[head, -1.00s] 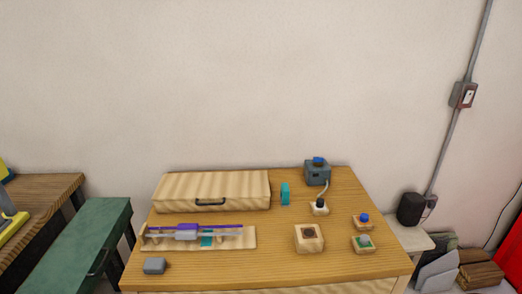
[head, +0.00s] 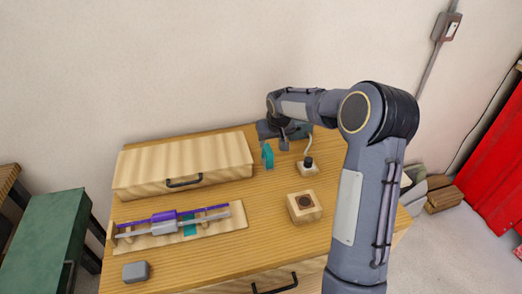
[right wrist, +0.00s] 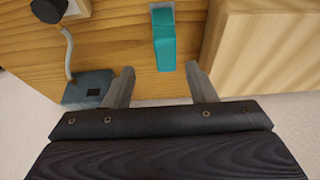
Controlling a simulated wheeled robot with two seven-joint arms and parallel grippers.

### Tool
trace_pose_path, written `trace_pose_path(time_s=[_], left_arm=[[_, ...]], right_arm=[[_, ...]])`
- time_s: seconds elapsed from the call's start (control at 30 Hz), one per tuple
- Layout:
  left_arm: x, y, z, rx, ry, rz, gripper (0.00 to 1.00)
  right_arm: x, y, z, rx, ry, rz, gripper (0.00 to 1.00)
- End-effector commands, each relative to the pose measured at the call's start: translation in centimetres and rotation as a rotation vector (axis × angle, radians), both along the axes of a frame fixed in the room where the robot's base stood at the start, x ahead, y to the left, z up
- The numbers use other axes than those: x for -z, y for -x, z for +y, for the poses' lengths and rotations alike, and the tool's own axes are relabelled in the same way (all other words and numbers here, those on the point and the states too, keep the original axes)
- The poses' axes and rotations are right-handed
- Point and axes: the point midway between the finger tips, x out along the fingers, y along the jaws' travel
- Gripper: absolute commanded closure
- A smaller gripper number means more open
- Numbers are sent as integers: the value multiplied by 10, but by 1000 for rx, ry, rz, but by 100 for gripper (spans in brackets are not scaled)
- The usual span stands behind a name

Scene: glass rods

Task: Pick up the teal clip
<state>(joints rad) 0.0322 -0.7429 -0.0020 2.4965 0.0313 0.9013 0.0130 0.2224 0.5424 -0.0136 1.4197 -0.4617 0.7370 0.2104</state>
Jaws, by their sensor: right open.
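The teal clip (head: 268,156) stands on the wooden table, just right of the long wooden box. It also shows in the right wrist view (right wrist: 164,45), with a grey part at its far end. My right gripper (head: 284,141) is above the back of the table, close to the clip. In the right wrist view its two fingers (right wrist: 162,80) are apart and empty, with the clip ahead of the gap between them. My right arm hides some of the table's right side. My left gripper is not in view.
The wooden box (head: 180,166) stands close left of the clip. A blue-grey device (right wrist: 88,88) with a cable to a dark-topped block (head: 308,165) is on the other side. A rack with rods (head: 225,224), a grey block (head: 136,271) and a wooden block (head: 304,207) stand nearer.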

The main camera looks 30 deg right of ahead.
Motion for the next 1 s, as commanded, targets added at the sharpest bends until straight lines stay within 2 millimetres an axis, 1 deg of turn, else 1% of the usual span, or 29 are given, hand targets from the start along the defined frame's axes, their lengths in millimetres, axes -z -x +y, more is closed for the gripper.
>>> trace_pose_path(time_s=[0.27,0.4,0.53,0.7,0.77,1.0], left_arm=[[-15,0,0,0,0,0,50],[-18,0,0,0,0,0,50],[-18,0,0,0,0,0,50],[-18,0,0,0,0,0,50],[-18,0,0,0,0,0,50],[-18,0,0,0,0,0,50]], right_arm=[[32,-15,5,-3,-2,5,49],[50,-22,3,0,-3,1,49],[55,-24,2,-1,-2,1,49],[56,-24,2,-1,-2,0,49],[55,-24,2,-1,-2,0,56],[55,-24,2,-1,-2,0,87]])
